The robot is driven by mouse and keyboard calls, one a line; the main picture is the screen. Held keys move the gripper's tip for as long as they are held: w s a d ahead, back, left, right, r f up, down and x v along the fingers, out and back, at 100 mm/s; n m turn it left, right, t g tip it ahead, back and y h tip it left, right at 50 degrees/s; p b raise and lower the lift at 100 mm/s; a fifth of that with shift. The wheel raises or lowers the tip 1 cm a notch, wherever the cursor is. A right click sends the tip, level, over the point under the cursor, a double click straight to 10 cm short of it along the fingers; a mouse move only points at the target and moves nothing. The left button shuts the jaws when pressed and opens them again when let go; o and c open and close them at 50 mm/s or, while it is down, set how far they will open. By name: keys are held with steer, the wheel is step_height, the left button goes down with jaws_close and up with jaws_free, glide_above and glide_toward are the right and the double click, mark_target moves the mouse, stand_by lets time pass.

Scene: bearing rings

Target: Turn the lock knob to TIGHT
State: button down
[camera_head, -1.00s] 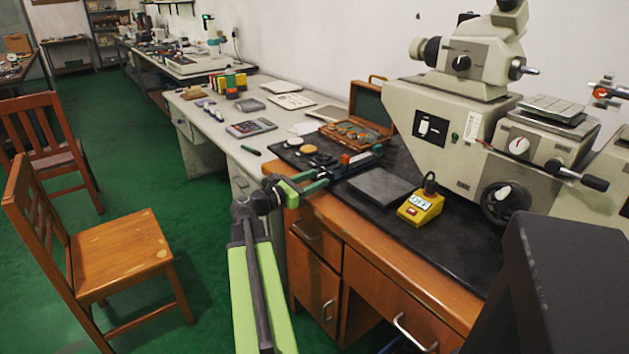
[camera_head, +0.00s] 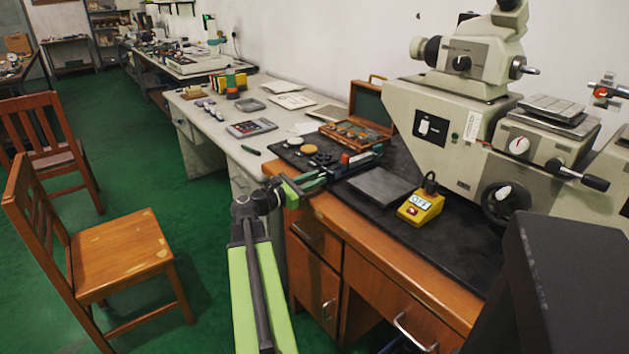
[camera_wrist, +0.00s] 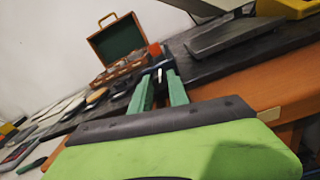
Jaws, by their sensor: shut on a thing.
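The red block also shows in the wrist view (camera_wrist: 154,50). My gripper (camera_head: 325,178) reaches the front of this fixture. In the wrist view its two green fingers (camera_wrist: 161,78) are shut on a small dark part at the fixture's front, apparently the lock knob. The fingers hide most of the knob. Its pointer and any TIGHT mark cannot be read.
A dark flat plate (camera_head: 380,186) and a yellow box with an OFF label (camera_head: 421,207) lie to the right. An open wooden case (camera_head: 358,133) stands behind. A large grey measuring machine (camera_head: 450,125) fills the right side of the bench.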

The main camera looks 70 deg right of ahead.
steer(key=c, duration=1.3)
jaws_free()
steer(key=shift+o, duration=0.2)
steer(key=v, duration=1.7)
steer(key=shift+w+a, duration=0.2)
steer(key=shift+f, duration=0.1)
